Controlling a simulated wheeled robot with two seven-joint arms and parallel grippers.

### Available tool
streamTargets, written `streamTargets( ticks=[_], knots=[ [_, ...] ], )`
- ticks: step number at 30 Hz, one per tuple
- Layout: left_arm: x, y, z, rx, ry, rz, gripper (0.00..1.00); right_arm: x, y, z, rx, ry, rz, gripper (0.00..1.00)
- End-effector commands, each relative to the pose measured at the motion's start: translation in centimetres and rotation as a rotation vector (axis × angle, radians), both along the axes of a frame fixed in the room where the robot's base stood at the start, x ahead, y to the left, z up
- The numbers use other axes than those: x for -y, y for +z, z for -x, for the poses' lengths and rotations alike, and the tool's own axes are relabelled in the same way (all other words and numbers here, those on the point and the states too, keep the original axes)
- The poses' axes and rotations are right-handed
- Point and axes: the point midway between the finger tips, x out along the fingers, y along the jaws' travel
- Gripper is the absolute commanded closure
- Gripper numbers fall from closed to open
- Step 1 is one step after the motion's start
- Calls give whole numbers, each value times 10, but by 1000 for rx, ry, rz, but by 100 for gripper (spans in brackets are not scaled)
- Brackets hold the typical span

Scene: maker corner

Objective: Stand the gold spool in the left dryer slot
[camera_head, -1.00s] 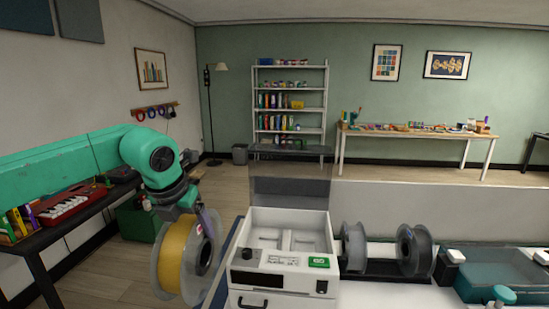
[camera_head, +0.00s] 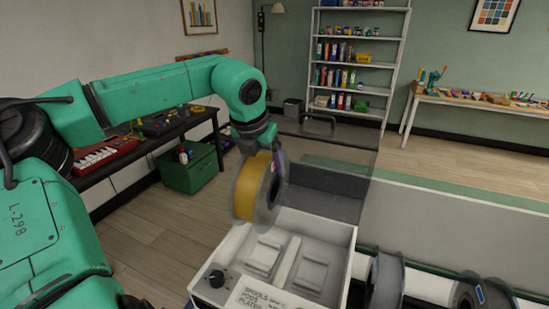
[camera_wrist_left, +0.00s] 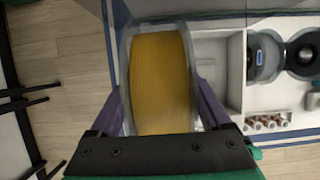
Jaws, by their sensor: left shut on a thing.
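The gold spool (camera_head: 246,190) has clear flanges and hangs upright in my left gripper (camera_head: 270,160). It is above the back left part of the white dryer (camera_head: 345,245), apart from the slot floors. The dryer is open on top, with a left slot (camera_head: 265,254) and a right slot (camera_head: 311,273) side by side, both empty. In the left wrist view the spool (camera_wrist_left: 160,75) lies between my two fingers, with the dryer (camera_wrist_left: 236,70) partly showing to its right. My right gripper is out of view.
The dryer's smoky clear lid (camera_head: 325,175) stands open behind the slots. Two grey spools (camera_head: 385,280) (camera_head: 485,295) stand to the dryer's right. A dark bench with a red keyboard (camera_head: 104,155) is at left. A green box (camera_head: 190,168) stands on the floor.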

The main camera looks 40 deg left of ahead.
Motion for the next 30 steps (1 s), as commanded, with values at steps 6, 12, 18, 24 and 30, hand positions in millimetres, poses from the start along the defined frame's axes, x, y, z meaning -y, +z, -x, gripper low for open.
streamTargets(
  ticks=[6,12,18,24,30],
  knots=[
    [0,-19,0,4,0,1,100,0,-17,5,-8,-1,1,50],
    [0,-41,0,4,0,1,100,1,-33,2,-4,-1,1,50],
    [0,-62,0,6,0,0,100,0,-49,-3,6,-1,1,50],
    [0,-84,0,5,-1,0,100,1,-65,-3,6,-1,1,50],
    [0,-106,0,5,-1,0,100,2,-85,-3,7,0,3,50]
  ],
)
